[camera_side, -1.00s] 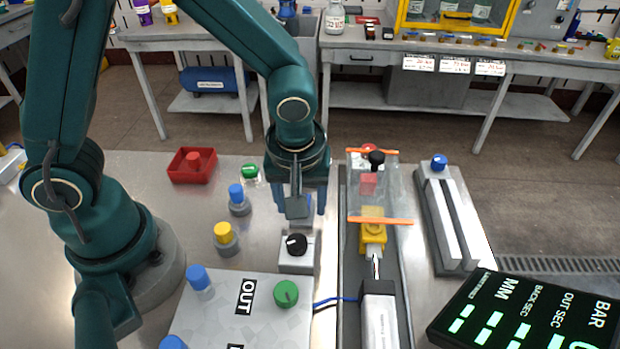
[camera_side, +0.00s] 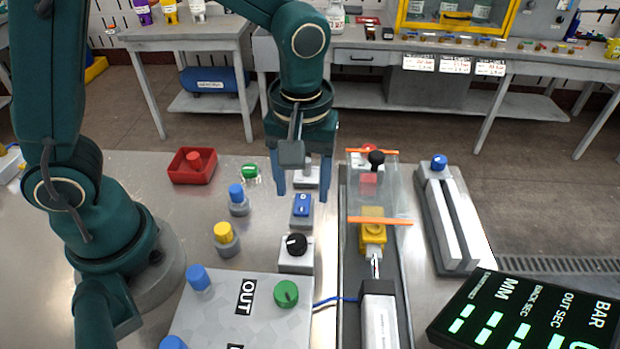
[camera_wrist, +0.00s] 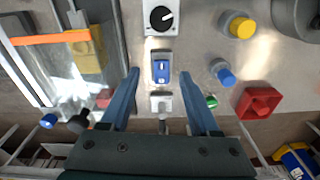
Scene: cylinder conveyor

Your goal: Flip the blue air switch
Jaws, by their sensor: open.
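The blue air switch (camera_side: 302,205) is a small blue rocker on a grey block on the metal table, behind the black knob. It also shows in the wrist view (camera_wrist: 161,70), upper middle, just beyond the fingertips and between their lines. My gripper (camera_side: 302,196) is open and empty, its two blue fingers pointing down, apart from the switch. In the wrist view my gripper (camera_wrist: 160,74) has its fingers spread on both sides of the view's middle. Whether the fingers are exactly over the switch or behind it is hard to tell.
A black knob (camera_side: 296,244) on a white block stands in front of the switch. A blue button (camera_side: 238,194) and a yellow button (camera_side: 225,234) stand to the left. A clear guard (camera_side: 390,190) with orange edges stands to the right. A red tray (camera_side: 191,167) lies farther left.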

